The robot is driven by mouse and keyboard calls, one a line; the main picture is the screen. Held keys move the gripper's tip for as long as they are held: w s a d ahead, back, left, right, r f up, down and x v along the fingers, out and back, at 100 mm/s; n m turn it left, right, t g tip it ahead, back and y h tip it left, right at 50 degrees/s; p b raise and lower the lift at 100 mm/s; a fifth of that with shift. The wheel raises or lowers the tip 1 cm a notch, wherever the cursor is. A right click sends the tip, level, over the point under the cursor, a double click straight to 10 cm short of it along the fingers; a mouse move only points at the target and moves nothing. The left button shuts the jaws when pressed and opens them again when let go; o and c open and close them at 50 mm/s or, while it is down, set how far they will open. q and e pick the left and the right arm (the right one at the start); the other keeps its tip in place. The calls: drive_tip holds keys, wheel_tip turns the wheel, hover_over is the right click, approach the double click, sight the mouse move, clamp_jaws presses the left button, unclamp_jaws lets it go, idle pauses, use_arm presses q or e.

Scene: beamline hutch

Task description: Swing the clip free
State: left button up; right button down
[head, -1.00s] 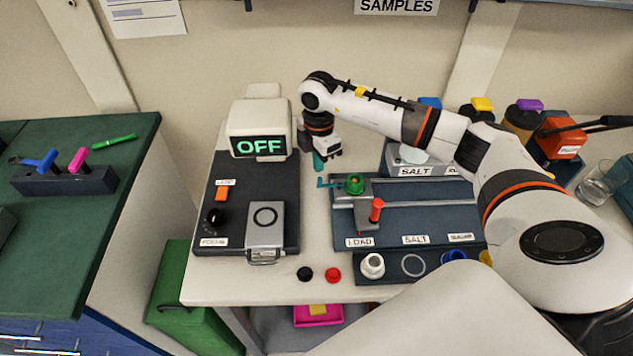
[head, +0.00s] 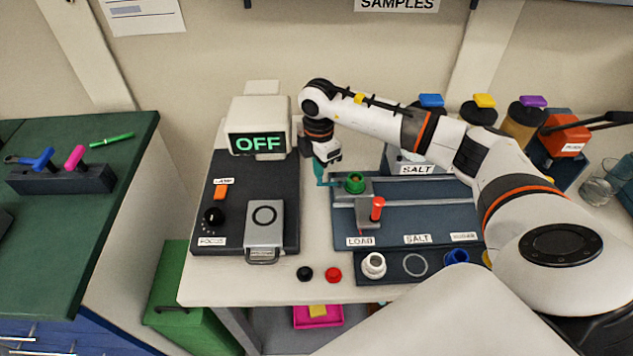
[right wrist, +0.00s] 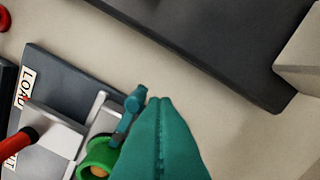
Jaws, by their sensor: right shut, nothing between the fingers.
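The clip (head: 331,184) is a thin teal lever at the left end of the slide rail, beside the green ring-shaped holder (head: 355,183). In the right wrist view the clip (right wrist: 129,112) runs from the green holder (right wrist: 97,160) to a rounded end close to my fingertips. My right gripper (head: 320,184) has teal fingers, shut and empty, pointing down by the clip's free end. In the right wrist view the gripper's tips (right wrist: 160,100) are just right of that end; I cannot tell whether they touch. My left gripper is out of view.
A red-handled slider (head: 377,209) sits in front of the green holder on the dark rail board (head: 345,229). The black instrument with the OFF display (head: 258,143) stands to the left. A strip of pale table lies between them. Black and red caps lie at the front.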

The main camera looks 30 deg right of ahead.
drive_tip(key=shift+f, duration=0.55)
drive_tip(key=shift+s+a, duration=0.1)
drive_tip(key=shift+s, duration=0.05)
idle(0.4)
drive_tip(key=shift+s+a, duration=0.4)
drive_tip(key=shift+s+a+p, duration=0.1)
drive_tip(key=shift+s+p, duration=0.1)
drive_tip(key=shift+p, duration=0.15)
drive_tip(key=shift+s+a, duration=0.2)
drive_tip(key=shift+s, duration=0.2)
drive_tip(key=shift+s+p, duration=0.1)
drive_tip(key=shift+p, duration=0.2)
drive_tip(key=shift+s+a, duration=0.15)
drive_tip(key=shift+s, duration=0.4)
